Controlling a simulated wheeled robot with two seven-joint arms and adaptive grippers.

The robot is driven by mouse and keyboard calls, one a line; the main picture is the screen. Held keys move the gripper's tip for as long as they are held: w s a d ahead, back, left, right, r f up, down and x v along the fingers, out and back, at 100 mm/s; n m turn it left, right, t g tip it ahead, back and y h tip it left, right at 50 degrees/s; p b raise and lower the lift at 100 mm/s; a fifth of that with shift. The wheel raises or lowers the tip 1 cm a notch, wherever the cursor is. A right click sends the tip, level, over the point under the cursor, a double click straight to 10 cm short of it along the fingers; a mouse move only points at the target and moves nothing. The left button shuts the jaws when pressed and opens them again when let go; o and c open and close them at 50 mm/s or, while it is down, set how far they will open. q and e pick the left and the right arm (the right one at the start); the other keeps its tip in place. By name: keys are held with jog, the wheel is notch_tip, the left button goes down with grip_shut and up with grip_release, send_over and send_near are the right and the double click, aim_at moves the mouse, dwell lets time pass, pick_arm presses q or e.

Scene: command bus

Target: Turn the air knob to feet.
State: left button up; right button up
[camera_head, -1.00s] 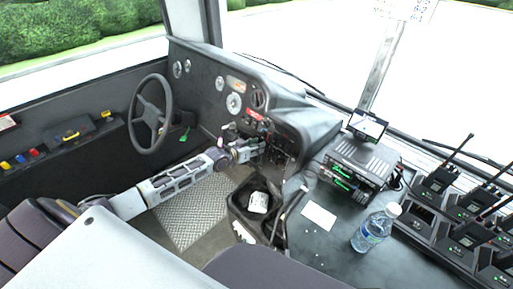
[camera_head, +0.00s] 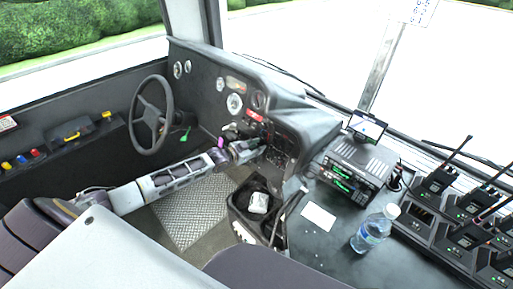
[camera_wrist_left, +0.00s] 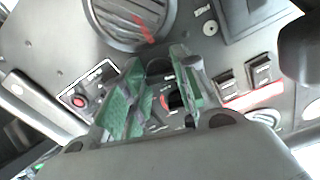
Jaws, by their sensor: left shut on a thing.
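The air knob (camera_wrist_left: 174,101) is a small dark knob with a red mark on the dashboard, partly hidden by my fingers in the left wrist view. My left gripper (camera_wrist_left: 158,88) has its green-padded fingers on either side of it and is shut on it. In the head view my left gripper (camera_head: 260,147) reaches the lower middle dashboard (camera_head: 290,118), right of the steering wheel. The knob cannot be made out there, and the small printing around it is too blurred to read. My right gripper is in neither view.
A round vent (camera_wrist_left: 130,18) and rocker switches (camera_wrist_left: 262,70) lie close around the fingers. The steering wheel (camera_head: 151,114) stands left of my arm. A radio unit (camera_head: 355,168), a water bottle (camera_head: 375,228) and handheld radios (camera_head: 440,182) occupy the right counter.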

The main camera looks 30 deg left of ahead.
pick_arm(q)
jog(key=o, duration=0.7)
jog(key=shift+o, duration=1.6)
jog(key=shift+v, duration=0.85)
jog(key=v, duration=1)
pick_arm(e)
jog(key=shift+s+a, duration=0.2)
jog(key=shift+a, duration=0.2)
pick_arm(q)
jog(key=shift+s+a, duration=0.1)
jog(key=shift+s, duration=0.05)
